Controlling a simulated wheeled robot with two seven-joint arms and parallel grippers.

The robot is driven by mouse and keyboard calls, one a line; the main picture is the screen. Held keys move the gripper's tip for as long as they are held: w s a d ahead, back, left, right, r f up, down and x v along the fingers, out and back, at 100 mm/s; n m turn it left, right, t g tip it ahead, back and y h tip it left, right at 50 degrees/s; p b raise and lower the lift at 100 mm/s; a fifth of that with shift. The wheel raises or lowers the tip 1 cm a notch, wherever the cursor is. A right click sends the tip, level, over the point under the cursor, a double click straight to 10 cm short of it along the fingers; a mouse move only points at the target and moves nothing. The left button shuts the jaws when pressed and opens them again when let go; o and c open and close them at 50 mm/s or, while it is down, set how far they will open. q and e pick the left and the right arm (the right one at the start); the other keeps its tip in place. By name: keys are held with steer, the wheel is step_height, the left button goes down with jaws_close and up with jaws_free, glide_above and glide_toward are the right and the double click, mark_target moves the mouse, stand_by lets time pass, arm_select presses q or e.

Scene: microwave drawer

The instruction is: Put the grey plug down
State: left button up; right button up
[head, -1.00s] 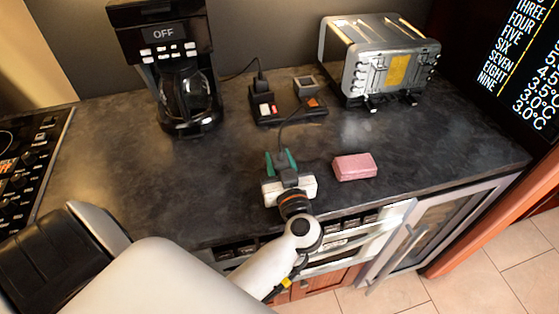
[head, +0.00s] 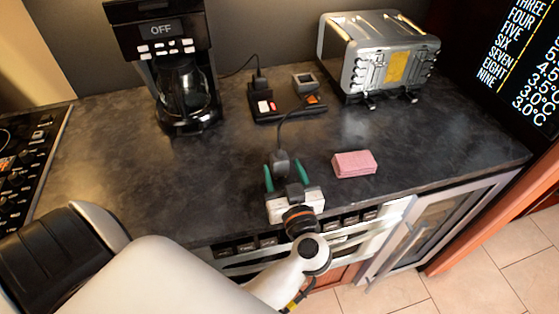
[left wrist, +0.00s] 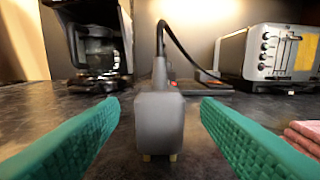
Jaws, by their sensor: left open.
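The grey plug (left wrist: 160,118) stands on the dark countertop between the two green fingers of my left gripper (left wrist: 160,130), with a gap on each side. Its prongs show at its lower edge, and its cord rises from the top and runs back. In the head view the plug (head: 281,161) sits at the fingertips of my left gripper (head: 287,176), near the counter's front edge. The left gripper is open. My right gripper is not in view.
A power strip (head: 286,113) with switches lies behind the plug. A coffee maker (head: 180,80) stands at the back left and a toaster (head: 375,60) at the back right. The left counter (head: 110,160) is clear.

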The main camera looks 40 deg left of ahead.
arm_select(q)
steer(key=v, duration=0.7)
steer(key=shift+s+d+b, duration=0.1)
steer(key=shift+s+b, duration=0.05)
steer(key=shift+b, duration=0.25)
